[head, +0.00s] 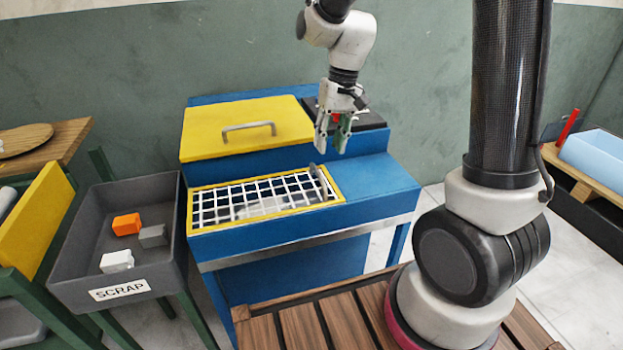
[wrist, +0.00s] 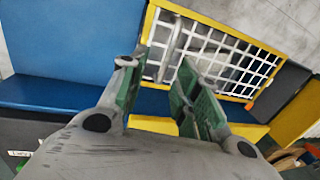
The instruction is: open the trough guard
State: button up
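The trough guard (head: 262,197) is a white grid in a yellow frame. It lies flat over the trough in the front of the blue press, with a grey bar handle (head: 319,182) at its right end. In the wrist view the guard (wrist: 222,56) fills the upper right, and its handle (wrist: 169,48) shows beyond the fingertips. My gripper (head: 332,148) is above and a little behind the handle, pointing down, apart from it. Its green-padded fingers are spread and empty in the wrist view (wrist: 157,78). Something pale lies under the grid, too hidden to name.
A closed yellow lid (head: 245,142) with its own grey handle is behind the guard. A black panel (head: 370,115) with something red is beside my gripper. A grey SCRAP bin (head: 90,240) with a few blocks stands left. A pale blue tray (head: 597,158) is at right.

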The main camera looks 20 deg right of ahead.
aim_at(317, 170)
jog(key=shift+t, duration=0.3)
jog(key=a+f, duration=0.1)
jog(key=f, duration=0.3)
jog(key=a+f, duration=0.1)
jog(key=f, duration=0.2)
jog(key=shift+w+a, duration=0.3)
jog(key=shift+w, duration=0.05)
jog(key=shift+r, duration=0.1)
grip_shut()
